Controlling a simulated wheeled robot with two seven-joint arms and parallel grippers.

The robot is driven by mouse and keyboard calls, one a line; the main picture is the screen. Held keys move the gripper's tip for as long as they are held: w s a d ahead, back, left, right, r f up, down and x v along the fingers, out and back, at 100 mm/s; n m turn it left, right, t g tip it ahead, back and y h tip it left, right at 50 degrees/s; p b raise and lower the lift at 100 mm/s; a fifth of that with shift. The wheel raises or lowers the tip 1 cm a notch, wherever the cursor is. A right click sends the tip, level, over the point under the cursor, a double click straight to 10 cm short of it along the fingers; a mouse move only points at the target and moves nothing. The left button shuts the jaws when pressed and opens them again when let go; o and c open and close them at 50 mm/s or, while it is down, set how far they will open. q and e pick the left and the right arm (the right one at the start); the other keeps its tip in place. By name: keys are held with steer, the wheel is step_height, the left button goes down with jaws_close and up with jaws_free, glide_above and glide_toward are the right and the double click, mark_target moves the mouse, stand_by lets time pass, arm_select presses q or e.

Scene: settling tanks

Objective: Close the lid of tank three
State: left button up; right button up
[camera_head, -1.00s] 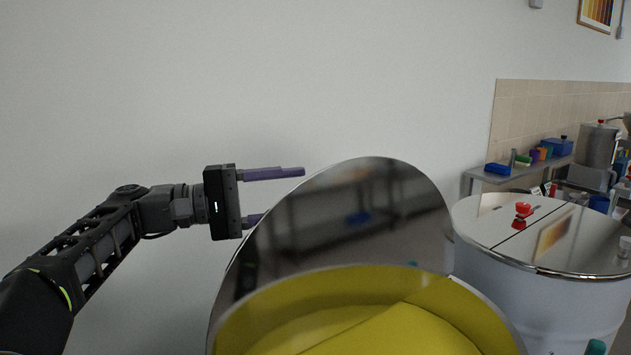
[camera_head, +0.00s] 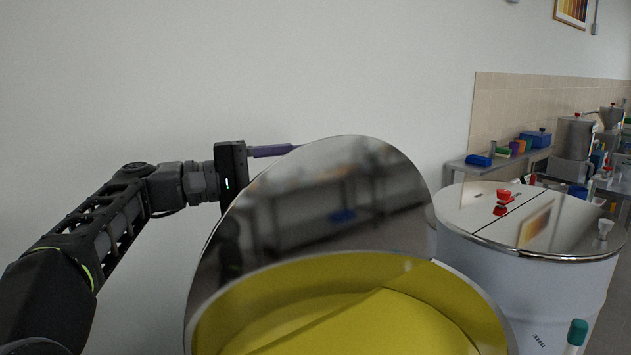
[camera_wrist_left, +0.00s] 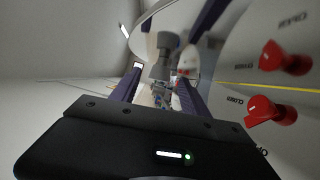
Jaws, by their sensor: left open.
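An open tank (camera_head: 462,302) with a yellow inside stands in front of me in the head view. Its mirror-like round lid (camera_head: 335,215) stands raised and tilted up at the back left of the opening. No number shows on it. My left gripper (camera_head: 272,151) is open, behind the lid's upper left edge. One purple finger shows above the edge; the other is hidden behind the lid. In the left wrist view, the purple fingers of my left gripper (camera_wrist_left: 160,76) are apart, with nothing clearly held. Whether they touch the lid cannot be told. My right gripper is not in view.
A second tank (camera_head: 520,300) with a shut, shiny lid and a red knob (camera_head: 503,196) stands to the right. A side table (camera_head: 462,165) with small coloured items is behind it. Red knobs (camera_wrist_left: 286,58) show in the wrist view.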

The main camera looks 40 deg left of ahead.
mark_target(316, 170)
arm_select(q)
steer(key=shift+x, duration=1.55)
steer(key=shift+a, duration=0.1)
steer(key=shift+c, duration=0.5)
jaws_close()
